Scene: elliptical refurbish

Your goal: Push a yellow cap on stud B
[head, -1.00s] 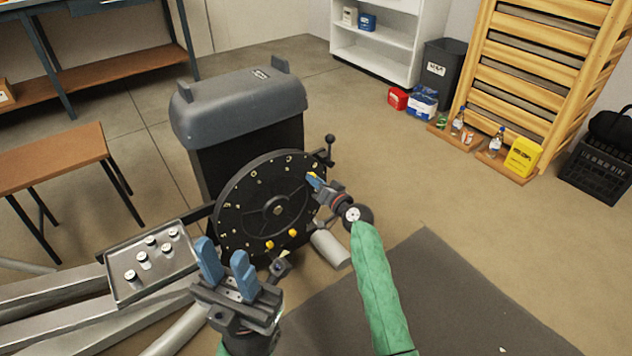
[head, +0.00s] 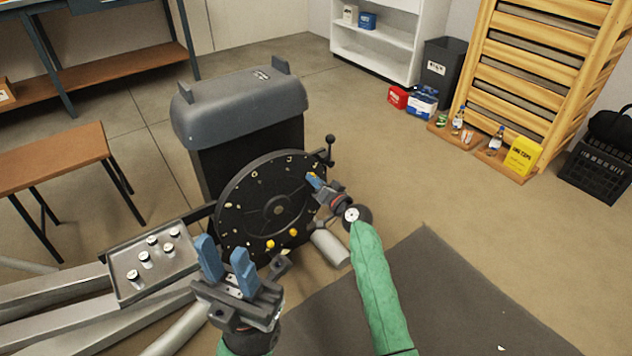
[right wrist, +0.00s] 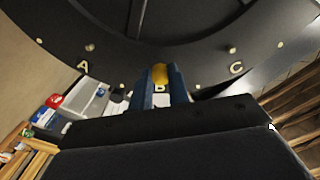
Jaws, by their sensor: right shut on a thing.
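The black disc (head: 245,190) of the machine stands upright, with small studs and letters around its rim. My right gripper (head: 314,180) is at the disc's right rim, its blue fingers shut on a yellow cap (right wrist: 161,74). In the right wrist view the cap is at the disc face directly above the letter B (right wrist: 160,88). Stud B is hidden behind the cap, and I cannot tell how far the cap is on. Bare studs show near A (right wrist: 90,47) and C (right wrist: 232,50). My left gripper (head: 225,258) is open and empty, in front of the disc's lower left.
Two other yellow caps (head: 270,244) (head: 293,232) sit low on the disc. A metal tray (head: 125,285) with several small white-topped pieces lies left of my left gripper. A black knobbed lever (head: 330,142) stands by the disc's upper right.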

